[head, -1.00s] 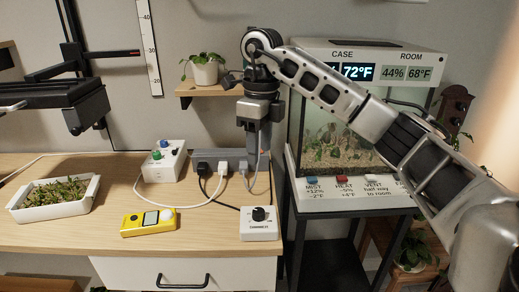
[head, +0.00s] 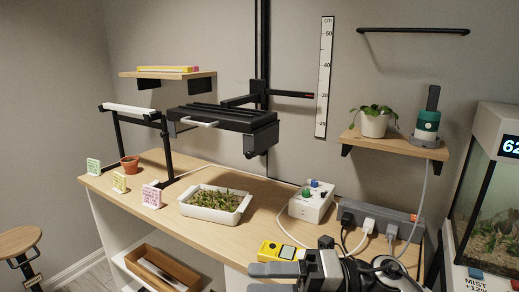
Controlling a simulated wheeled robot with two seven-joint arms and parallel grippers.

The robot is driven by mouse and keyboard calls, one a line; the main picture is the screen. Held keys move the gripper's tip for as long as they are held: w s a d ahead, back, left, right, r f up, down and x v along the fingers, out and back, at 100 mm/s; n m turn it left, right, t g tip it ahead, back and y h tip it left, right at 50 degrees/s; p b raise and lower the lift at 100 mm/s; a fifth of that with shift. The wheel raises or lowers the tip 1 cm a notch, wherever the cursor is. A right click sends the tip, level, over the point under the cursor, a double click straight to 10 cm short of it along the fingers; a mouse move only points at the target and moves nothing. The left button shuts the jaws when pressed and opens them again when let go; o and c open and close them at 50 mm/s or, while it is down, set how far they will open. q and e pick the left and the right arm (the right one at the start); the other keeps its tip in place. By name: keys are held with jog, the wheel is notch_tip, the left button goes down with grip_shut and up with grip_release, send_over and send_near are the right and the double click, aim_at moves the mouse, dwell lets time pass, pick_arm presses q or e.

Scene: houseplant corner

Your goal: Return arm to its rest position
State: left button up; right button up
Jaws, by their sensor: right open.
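My right arm (head: 375,276) comes in at the bottom right of the head view. Its gripper (head: 272,278) points left, low in the picture, in front of the bench's front part. Its two dark fingers are apart, with nothing seen between them. The gripper and wrist hide part of the bench's front edge and the lower part of a yellow meter (head: 282,250). My left gripper is not in view.
The wooden bench (head: 240,243) holds a white seedling tray (head: 212,212), a control box (head: 311,203) and a power strip (head: 385,221) with cables. A wall shelf (head: 392,142) and a glass case (head: 490,205) stand right. A stool (head: 18,243) is far left.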

jog(key=d+f+m+t+h, duration=0.45)
jog(key=m+t, duration=0.45)
jog(key=m, duration=0.5)
jog(key=d+f+m+t+h, duration=0.3)
jog(key=f+m+t+h, duration=0.15)
jog(key=m+t, duration=0.65)
jog(key=s+d+f+m+g+h, duration=0.2)
jog(key=s+f+m+g+h, duration=0.1)
jog(key=s+f+m, duration=0.3)
jog(key=s+d+f+m+g+h, duration=0.3)
jog(key=s+f+m+g, duration=0.2)
jog(key=f, duration=0.4)
jog(key=shift+s+d+f+m+g, duration=0.15)
jog(key=shift+s+m+g, duration=0.2)
jog(key=shift+m+g, duration=0.15)
